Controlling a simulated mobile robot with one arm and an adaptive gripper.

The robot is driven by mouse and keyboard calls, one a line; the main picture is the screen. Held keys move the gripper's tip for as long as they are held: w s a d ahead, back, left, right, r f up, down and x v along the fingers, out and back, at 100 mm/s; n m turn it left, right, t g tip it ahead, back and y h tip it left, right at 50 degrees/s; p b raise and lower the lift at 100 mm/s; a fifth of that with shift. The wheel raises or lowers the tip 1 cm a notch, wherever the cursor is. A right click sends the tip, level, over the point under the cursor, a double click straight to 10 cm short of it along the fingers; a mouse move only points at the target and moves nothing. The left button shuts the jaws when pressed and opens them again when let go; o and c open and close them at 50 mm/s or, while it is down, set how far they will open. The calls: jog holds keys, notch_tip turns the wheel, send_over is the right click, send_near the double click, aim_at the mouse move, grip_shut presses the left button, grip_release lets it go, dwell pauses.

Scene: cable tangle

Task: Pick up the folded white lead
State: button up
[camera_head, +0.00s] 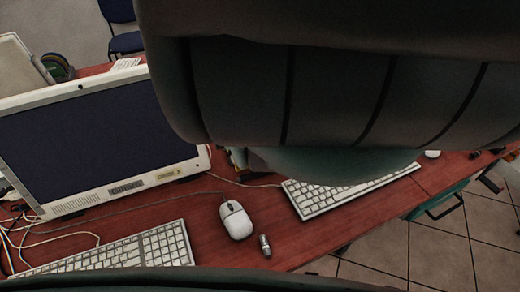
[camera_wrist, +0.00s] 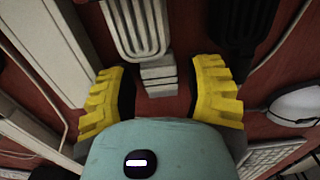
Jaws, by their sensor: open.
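In the wrist view the folded white lead (camera_wrist: 135,28) lies on the red-brown desk at the top, its parallel strands ending in rounded bends. A pale ridged block (camera_wrist: 158,76), perhaps its plug, shows just below the bends. My gripper (camera_wrist: 160,78) has its two yellow ridged fingers spread wide, with the pale block in the gap between them in the picture. Neither finger visibly grips anything. The far part of the lead is cut off by the frame. In the head view my arm hides the lead and the fingers.
A dark folded lead (camera_wrist: 238,25) lies right of the white one. The monitor (camera_head: 95,140) stands left. A white mouse (camera_head: 236,220), a small metallic cylinder (camera_head: 265,245) and keyboards (camera_head: 135,252) (camera_head: 345,193) occupy the desk (camera_head: 285,250). Loose cables trail at the left.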

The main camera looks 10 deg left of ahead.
jog(key=shift+o, duration=0.2)
grip_shut()
dwell(0.4)
